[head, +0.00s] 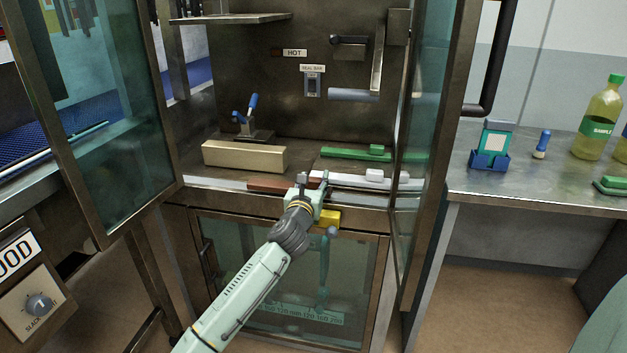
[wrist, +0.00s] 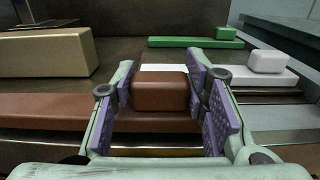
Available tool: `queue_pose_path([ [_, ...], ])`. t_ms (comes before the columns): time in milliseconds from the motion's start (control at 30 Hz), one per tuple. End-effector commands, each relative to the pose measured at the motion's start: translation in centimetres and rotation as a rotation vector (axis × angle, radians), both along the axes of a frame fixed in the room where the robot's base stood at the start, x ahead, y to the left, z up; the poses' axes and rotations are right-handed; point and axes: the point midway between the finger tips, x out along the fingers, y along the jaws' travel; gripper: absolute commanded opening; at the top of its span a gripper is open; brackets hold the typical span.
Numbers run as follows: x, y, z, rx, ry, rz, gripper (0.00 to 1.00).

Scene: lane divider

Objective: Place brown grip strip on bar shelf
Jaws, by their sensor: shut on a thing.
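The brown grip strip (head: 268,186) lies lengthwise along the front edge of the cabinet's inner ledge, left of the white strip (head: 350,180). In the wrist view its raised brown grip block (wrist: 160,90) sits between my purple finger pads, and the low strip (wrist: 45,108) runs out to the left. My gripper (head: 311,182) is shut on that block; it also shows in the wrist view (wrist: 161,95). I cannot tell whether the strip rests on the ledge or is slightly raised, nor which surface is the bar shelf.
A tan block (head: 240,157) stands behind the brown strip. A green strip (head: 350,154) lies behind the white one. Glass doors (head: 100,110) stand open either side. A toggle clamp (head: 250,122) and grey bar (head: 352,95) are deeper inside. An upper shelf (head: 230,18) is at top left.

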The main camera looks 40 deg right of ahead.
Motion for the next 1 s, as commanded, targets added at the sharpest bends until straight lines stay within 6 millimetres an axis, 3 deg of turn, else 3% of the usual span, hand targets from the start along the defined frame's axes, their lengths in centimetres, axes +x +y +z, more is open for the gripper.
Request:
queue_pose_path([
  [467, -0.04, 0.01, -0.84, 0.000, -0.003, -0.001, 0.08],
  [500, -0.05, 0.00, -0.78, -0.001, -0.002, -0.001, 0.42],
  [767, -0.05, 0.00, -0.75, -0.001, -0.001, -0.001, 0.60],
  [1000, -0.06, -0.01, -0.75, -0.001, -0.001, -0.001, 0.61],
])
